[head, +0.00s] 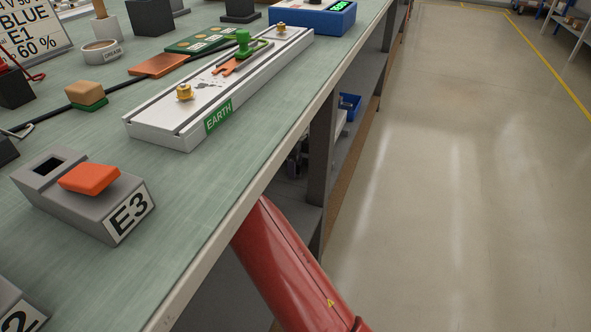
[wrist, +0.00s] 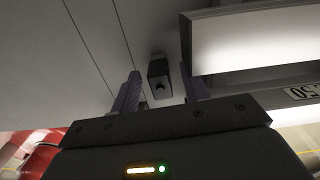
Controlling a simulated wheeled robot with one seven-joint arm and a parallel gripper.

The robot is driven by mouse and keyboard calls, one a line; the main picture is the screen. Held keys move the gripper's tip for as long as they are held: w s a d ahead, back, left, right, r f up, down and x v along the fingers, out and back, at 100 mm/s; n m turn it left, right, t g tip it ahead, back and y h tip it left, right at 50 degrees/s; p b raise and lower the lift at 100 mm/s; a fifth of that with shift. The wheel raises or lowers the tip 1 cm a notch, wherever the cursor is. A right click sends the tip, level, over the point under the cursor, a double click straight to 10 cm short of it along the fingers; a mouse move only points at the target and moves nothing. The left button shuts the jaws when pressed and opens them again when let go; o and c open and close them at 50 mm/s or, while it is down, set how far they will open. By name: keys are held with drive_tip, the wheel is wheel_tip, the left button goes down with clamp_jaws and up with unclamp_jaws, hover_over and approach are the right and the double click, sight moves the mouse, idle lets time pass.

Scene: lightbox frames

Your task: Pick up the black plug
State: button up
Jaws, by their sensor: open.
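No thing in the head view is clearly the black plug. A black lead (head: 118,77) lies across the bench and ends at the left. A grey block marked E3 (head: 75,213) stands near the front, with a dark square recess and an orange-red piece (head: 90,178) on top. My gripper (wrist: 159,73) shows only in the wrist view, its two purple fingers apart. A dark boxy thing (wrist: 158,76) appears between the fingers, seemingly farther off; I cannot tell what it is. My gripper is outside the head view.
The green-topped bench (head: 225,165) carries a metal rail marked EARTH (head: 160,122), a blue device (head: 310,20), a tape roll (head: 101,51) and several dark blocks. Open floor (head: 450,180) lies right of the bench edge. A bright panel (wrist: 250,40) shows in the wrist view.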

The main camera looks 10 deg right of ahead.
drive_tip(key=shift+f, duration=0.45)
clamp_jaws()
